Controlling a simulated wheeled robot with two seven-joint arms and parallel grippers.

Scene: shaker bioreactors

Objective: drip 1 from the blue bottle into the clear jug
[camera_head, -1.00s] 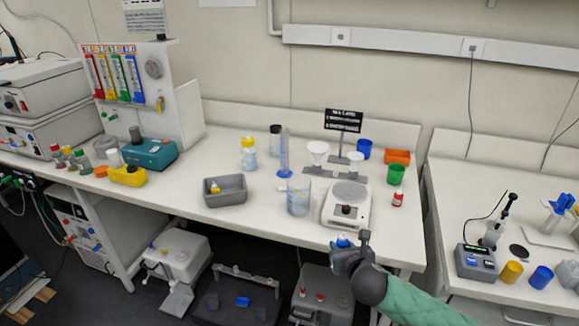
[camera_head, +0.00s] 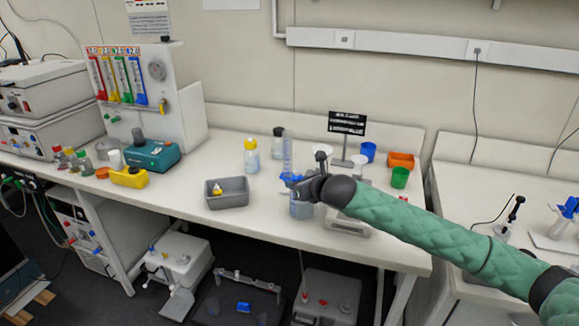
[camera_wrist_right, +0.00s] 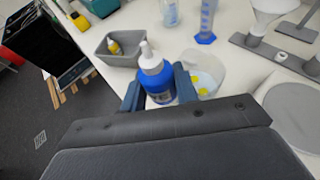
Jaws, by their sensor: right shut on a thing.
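My right gripper (camera_wrist_right: 160,92) is shut on a blue bottle (camera_wrist_right: 155,85) with a white nozzle cap, seen in the right wrist view. The bottle looks roughly upright. The clear jug (camera_wrist_right: 208,72) is just beyond and to the right of the bottle there, with yellow marks on its side. In the head view my right gripper (camera_head: 297,186) is over the jug (camera_head: 301,210) and hides its upper part. The bottle is mostly hidden there. I cannot tell whether any liquid leaves the nozzle. My left gripper is not in view.
A balance (camera_head: 347,222) is to the right, partly under my arm. A yellow-capped bottle (camera_head: 251,156) stands farther back.

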